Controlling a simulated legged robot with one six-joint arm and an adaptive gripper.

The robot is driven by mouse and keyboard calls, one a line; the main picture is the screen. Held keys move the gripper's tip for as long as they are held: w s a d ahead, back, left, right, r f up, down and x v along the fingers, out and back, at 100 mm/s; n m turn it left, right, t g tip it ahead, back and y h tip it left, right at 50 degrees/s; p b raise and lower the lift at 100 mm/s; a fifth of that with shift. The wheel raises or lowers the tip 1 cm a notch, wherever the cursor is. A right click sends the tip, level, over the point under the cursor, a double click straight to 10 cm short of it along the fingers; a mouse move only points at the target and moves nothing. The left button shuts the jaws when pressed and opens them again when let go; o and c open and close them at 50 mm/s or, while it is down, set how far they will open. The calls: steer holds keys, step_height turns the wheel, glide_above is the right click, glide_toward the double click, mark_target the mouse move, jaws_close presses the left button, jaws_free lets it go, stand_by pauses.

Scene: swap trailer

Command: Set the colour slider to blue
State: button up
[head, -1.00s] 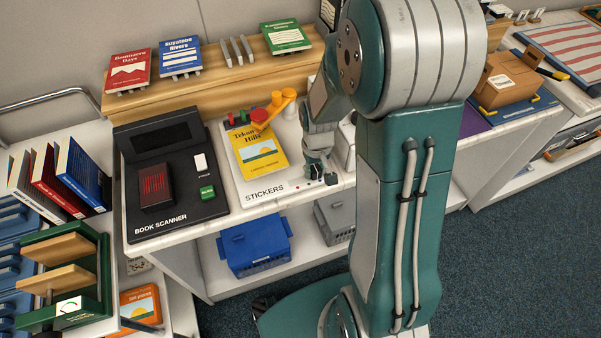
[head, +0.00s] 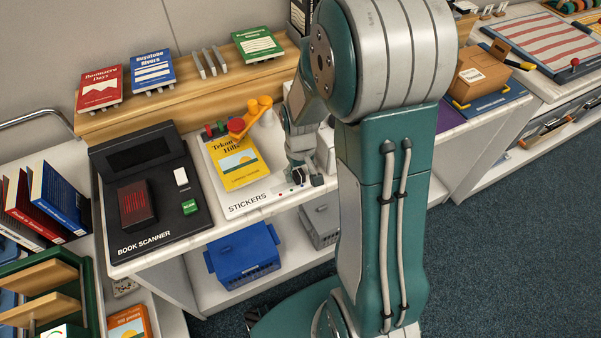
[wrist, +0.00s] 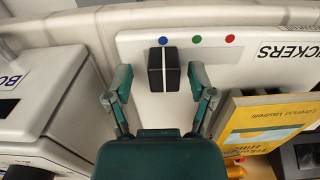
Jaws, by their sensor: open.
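The colour slider's black knob (wrist: 163,70), with a white line down its middle, sits on the front of the white STICKERS station (head: 238,207). In the wrist view the knob lines up with the blue dot (wrist: 163,41); the green dot (wrist: 197,39) and the red dot (wrist: 230,38) are to its right. My gripper (wrist: 160,84) is open, with one finger on each side of the knob and a visible gap on both sides. In the head view my gripper (head: 301,178) is over the station's front right corner and largely hides the knob.
A yellow book (head: 238,168) lies on the station under an orange arm with a red knob (head: 236,125). The black book scanner (head: 150,195) stands to the left. A blue crate (head: 240,258) and a grey crate (head: 322,222) are on the shelf below.

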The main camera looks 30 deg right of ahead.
mark_target(301, 171)
step_height(301, 171, up, 11)
steer(key=shift+d, duration=0.15)
steer(key=shift+r, duration=0.1)
stand_by(0.4)
steer(key=s+a+r+t, duration=0.2)
steer(key=s+a+r, duration=0.1)
steer(key=s+r, duration=0.3)
steer(key=s+a+r+t, duration=0.3)
steer(key=s+r, duration=0.3)
steer(key=s, duration=0.2)
steer(key=shift+a+r+t, duration=0.2)
steer(key=shift+a+t, duration=0.1)
steer(key=shift+a, duration=0.1)
steer(key=shift+s+d, duration=0.1)
stand_by(0.5)
